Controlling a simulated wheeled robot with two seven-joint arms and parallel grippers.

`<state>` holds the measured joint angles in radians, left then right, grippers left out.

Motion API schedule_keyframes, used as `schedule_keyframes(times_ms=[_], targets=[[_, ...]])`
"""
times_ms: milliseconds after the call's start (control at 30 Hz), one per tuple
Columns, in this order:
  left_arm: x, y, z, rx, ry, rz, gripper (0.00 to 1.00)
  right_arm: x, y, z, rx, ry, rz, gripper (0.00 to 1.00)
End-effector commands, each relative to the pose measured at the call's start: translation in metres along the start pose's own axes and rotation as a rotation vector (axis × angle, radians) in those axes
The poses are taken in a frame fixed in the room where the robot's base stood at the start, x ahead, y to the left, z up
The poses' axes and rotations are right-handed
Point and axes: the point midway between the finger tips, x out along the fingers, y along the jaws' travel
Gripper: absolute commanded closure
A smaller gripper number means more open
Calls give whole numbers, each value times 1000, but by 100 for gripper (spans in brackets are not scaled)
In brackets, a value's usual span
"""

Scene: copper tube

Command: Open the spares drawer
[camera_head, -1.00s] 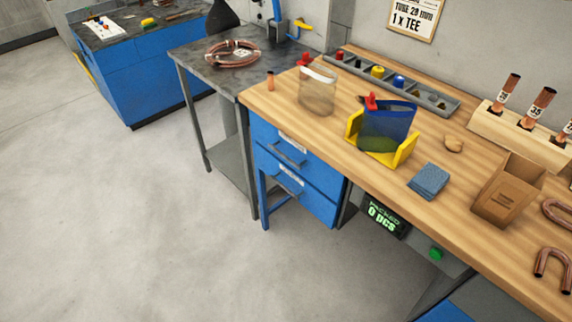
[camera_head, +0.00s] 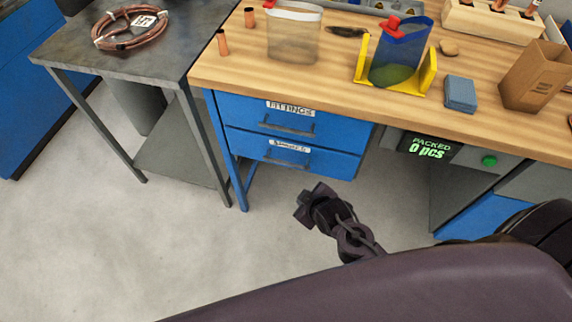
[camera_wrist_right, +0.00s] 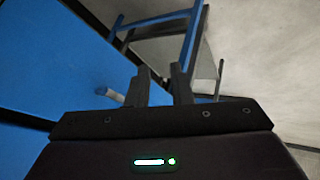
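The spares drawer (camera_head: 330,166) is the lower of two blue drawers under the bench, its front flush with the upper one. Its label is too blurred to read surely. Its grey bar handle (camera_head: 286,163) is clear of the gripper in the head view. My right gripper (camera_head: 304,203) is below and in front of that handle. In the right wrist view, my right gripper's fingers (camera_wrist_right: 162,75) are apart with nothing between them. A blue front (camera_wrist_right: 60,85) and a handle end (camera_wrist_right: 113,95) lie left of the fingers. My left gripper is not in view.
The upper drawer (camera_head: 340,127), labelled FITTINGS, is shut. A grey side table (camera_head: 75,50) with a copper coil (camera_head: 130,28) stands at left. The bench's blue leg (camera_head: 233,165) is left of the drawers. Floor (camera_head: 150,240) in front is free.

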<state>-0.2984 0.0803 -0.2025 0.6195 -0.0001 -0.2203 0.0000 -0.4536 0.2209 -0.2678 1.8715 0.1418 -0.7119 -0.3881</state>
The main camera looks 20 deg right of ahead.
Motion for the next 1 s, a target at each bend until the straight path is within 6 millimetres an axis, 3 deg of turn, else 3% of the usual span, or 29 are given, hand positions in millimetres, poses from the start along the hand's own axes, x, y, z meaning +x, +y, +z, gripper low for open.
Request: schedule_keyframes(times_ms=[33,100,233,733,1000], targets=[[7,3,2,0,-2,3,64,-3,5,-15,-63,61,30,80],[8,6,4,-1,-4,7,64,-3,10,-27,-141,124,71,80],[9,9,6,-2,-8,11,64,1,15,-39,-265,211,142,80],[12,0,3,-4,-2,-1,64,14,26,-42,-819,487,517,80],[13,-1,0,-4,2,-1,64,22,31,-52,-907,528,591,80]])
